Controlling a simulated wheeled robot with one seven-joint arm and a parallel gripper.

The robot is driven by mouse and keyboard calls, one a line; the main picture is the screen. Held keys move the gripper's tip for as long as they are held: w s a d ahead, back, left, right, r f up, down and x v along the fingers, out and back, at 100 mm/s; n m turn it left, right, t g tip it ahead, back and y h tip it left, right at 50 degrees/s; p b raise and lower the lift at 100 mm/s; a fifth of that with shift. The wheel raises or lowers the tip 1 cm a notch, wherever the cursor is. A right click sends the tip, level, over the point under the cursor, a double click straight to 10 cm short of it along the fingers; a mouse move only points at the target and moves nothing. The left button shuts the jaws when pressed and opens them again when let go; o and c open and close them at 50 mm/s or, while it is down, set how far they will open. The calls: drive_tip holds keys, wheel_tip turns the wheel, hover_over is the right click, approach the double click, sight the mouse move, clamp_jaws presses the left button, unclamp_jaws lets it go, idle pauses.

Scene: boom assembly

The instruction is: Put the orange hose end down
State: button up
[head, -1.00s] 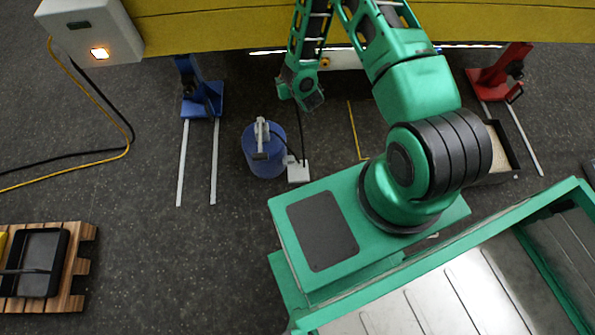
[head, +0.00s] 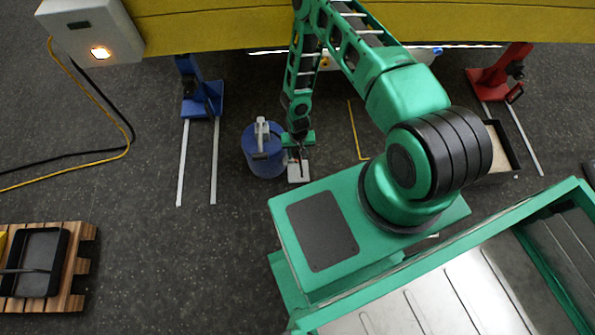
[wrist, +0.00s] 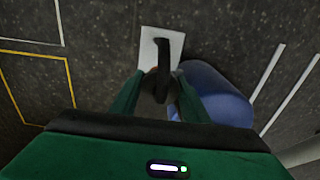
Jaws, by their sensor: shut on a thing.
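My gripper (head: 299,150) points down just above a small white plate (head: 298,174) on the floor. In the wrist view its fingers (wrist: 160,90) are shut on a dark hose end (wrist: 164,52). The black piece stretches from between the fingers over the white plate, which also shows there (wrist: 147,45). I cannot tell whether it touches the plate.
A blue stand (head: 205,98) and a red stand (head: 492,80) stand under the yellow beam (head: 220,25). A dark tray (head: 42,262) lies on a wooden pallet at the lower left. A black bin (head: 508,145) is at the right.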

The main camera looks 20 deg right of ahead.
hover_over(298, 170)
wheel_tip(298, 170, down, 6)
drive_tip(key=shift+s+r, duration=0.15)
drive_tip(key=shift+f, duration=2.55)
drive_tip(key=o, duration=1.5)
drive_tip(key=shift+r, duration=0.1)
